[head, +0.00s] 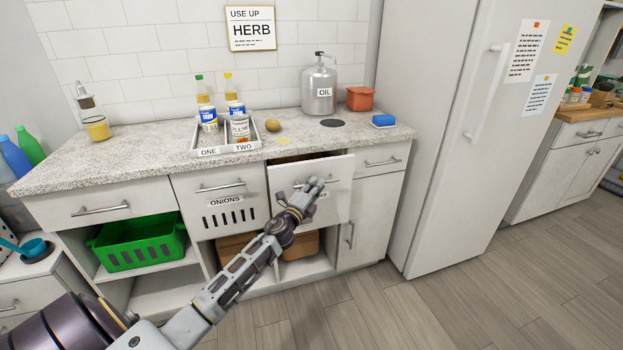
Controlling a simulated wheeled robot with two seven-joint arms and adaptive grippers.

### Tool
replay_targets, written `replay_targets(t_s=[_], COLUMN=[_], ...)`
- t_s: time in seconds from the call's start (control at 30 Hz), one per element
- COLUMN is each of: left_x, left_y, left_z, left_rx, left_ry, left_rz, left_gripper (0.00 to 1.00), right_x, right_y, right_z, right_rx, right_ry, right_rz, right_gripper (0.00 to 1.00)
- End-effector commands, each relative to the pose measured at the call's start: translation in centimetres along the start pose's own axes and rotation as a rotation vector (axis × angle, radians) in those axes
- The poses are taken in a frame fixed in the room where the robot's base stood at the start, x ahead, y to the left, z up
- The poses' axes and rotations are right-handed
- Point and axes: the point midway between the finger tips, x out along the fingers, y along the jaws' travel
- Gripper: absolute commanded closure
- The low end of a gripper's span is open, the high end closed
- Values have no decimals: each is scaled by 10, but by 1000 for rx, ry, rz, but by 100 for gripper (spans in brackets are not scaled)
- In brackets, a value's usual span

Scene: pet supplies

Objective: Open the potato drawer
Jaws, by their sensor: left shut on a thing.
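The drawer (339,172) right of the onions drawer stands partly open. Its front sits forward of its neighbours and a dark gap shows above it. Its label is mostly hidden behind my left gripper (312,187), so I cannot read it. My left gripper is at the front of this drawer, shut on its handle, which the fingers hide. The onions drawer (200,187), with slots in its front, is closed. My right gripper is not in view.
A green crate (138,247) sits below. The floor in front is clear.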

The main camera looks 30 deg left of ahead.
Motion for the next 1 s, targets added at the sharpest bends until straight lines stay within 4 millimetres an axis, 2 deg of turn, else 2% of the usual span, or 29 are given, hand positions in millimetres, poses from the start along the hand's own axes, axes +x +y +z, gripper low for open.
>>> replay_targets(t_s=[0.3,0.53,0.73,1.0], left_x=[-46,-75,-89,-94], left_y=[-12,-20,-24,-26], left_z=[-46,-74,-89,-94], left_rx=[-5,-3,-2,0], left_ry=[2,0,1,1], left_rz=[2,3,2,1], left_gripper=[100,100,100,100], right_x=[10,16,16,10], right_y=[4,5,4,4], right_z=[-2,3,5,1], right_rx=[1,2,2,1], right_ry=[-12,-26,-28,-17], right_rz=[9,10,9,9], right_gripper=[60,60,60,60])
